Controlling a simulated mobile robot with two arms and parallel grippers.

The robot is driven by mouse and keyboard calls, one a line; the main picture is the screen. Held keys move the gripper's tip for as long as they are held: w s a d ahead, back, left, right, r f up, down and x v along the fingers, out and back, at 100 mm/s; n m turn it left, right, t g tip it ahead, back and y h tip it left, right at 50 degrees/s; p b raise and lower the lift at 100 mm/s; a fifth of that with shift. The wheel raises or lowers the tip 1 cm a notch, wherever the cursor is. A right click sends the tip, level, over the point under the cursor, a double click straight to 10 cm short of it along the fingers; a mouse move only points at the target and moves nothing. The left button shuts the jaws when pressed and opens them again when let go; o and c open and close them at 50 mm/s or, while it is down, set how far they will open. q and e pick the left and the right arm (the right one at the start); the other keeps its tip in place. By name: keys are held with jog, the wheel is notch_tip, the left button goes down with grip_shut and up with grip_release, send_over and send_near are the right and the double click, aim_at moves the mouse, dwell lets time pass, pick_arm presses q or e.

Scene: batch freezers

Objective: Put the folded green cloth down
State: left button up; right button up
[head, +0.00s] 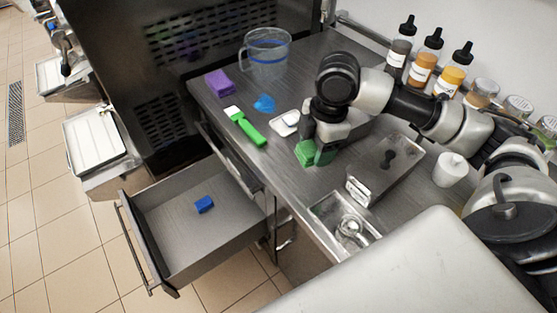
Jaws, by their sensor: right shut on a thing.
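The folded green cloth (305,153) is at the middle of the steel counter (290,185), directly under my right gripper (316,149). My right gripper points down and is shut on the cloth. One finger hides part of the cloth. Whether the cloth touches the counter I cannot tell for sure; it looks low, close to the surface. My left gripper is not in view.
A green-handled brush (246,127), white dish (285,123), blue lump (264,103), purple cloth (219,83) and clear jug (266,53) stand left and behind. An open drawer (165,205) holds a blue block (204,204).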

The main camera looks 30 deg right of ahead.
jog(key=shift+w+d+n, duration=0.2)
jog(key=shift+d+n, duration=0.55)
jog(key=shift+n, duration=0.35)
jog(key=shift+w, duration=0.1)
jog(key=shift+w+a+n, duration=0.1)
jog(key=shift+w+n, duration=0.15)
jog(key=shift+n, duration=0.05)
jog(key=p, duration=0.1)
send_over(279, 157)
notch_tip(279, 157, down, 6)
jog(key=shift+f, duration=0.45)
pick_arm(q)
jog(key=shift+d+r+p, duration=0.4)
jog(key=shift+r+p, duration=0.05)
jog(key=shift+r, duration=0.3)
pick_arm(e)
jog(key=shift+f, duration=1.95)
jog(key=shift+f, duration=0.1)
jog(key=o, duration=0.8)
